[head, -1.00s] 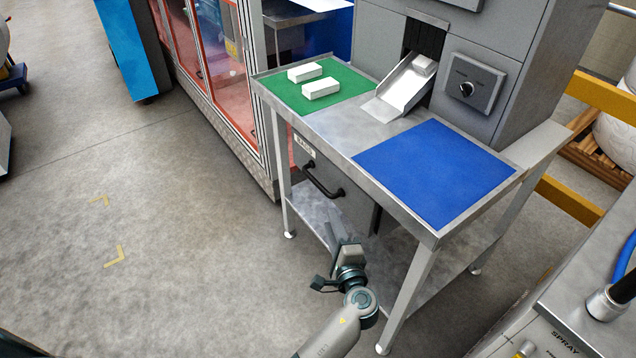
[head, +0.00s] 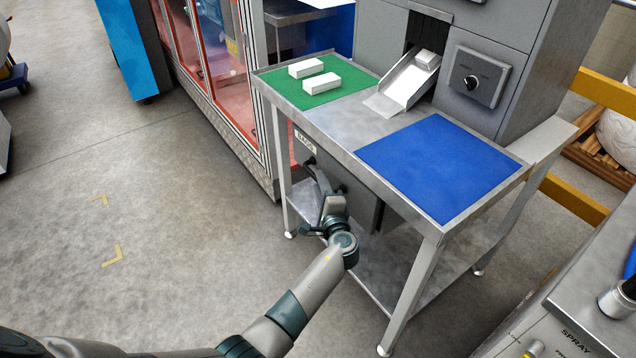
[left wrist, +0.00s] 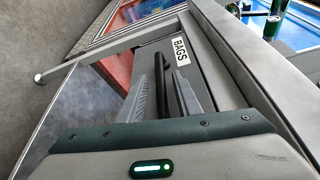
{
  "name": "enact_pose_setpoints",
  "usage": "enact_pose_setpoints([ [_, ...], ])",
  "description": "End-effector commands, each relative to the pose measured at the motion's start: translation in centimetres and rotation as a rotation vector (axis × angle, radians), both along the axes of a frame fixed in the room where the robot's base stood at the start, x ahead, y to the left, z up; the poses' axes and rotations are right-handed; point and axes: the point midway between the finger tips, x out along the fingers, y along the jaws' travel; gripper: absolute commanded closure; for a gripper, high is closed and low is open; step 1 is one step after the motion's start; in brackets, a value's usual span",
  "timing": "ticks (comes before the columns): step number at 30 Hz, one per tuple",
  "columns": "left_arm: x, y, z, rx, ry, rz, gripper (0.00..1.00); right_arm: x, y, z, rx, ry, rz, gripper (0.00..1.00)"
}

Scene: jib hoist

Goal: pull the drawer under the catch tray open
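The steel catch tray (head: 350,122) on legs has a green mat and a blue mat on top. Under it is the grey drawer (head: 364,208), labelled BAGS, with a dark bar handle (left wrist: 172,88). The drawer looks shut. My left gripper (head: 322,182) is at the handle, in front of the drawer. In the left wrist view its two fingers lie on either side of the handle bar, apart, with gaps visible. In the head view the gripper and wrist hide much of the handle. My right gripper is not in view.
Two white blocks (head: 322,83) lie on the green mat (head: 345,90). A chute (head: 408,82) comes down from the grey machine (head: 480,45). A lower shelf (head: 385,262) and table legs stand close to my arm. The floor at left is clear.

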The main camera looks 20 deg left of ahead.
Motion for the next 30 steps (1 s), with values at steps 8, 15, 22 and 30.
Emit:
enact_pose_setpoints([
  [8, 2.2, 1.2, -0.3, 0.001, 0.000, -0.001, 0.69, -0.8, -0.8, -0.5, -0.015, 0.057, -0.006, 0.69],
  [15, 2.4, 1.3, -0.2, 0.000, 0.000, -0.001, 0.69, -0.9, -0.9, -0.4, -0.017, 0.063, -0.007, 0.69],
  [22, 2.4, 1.3, -0.2, 0.001, 0.001, -0.001, 0.95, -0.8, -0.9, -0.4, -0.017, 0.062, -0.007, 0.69],
  [30, 2.3, 1.4, -0.2, 0.001, 0.001, -0.001, 1.00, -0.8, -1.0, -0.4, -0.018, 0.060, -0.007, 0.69],
])
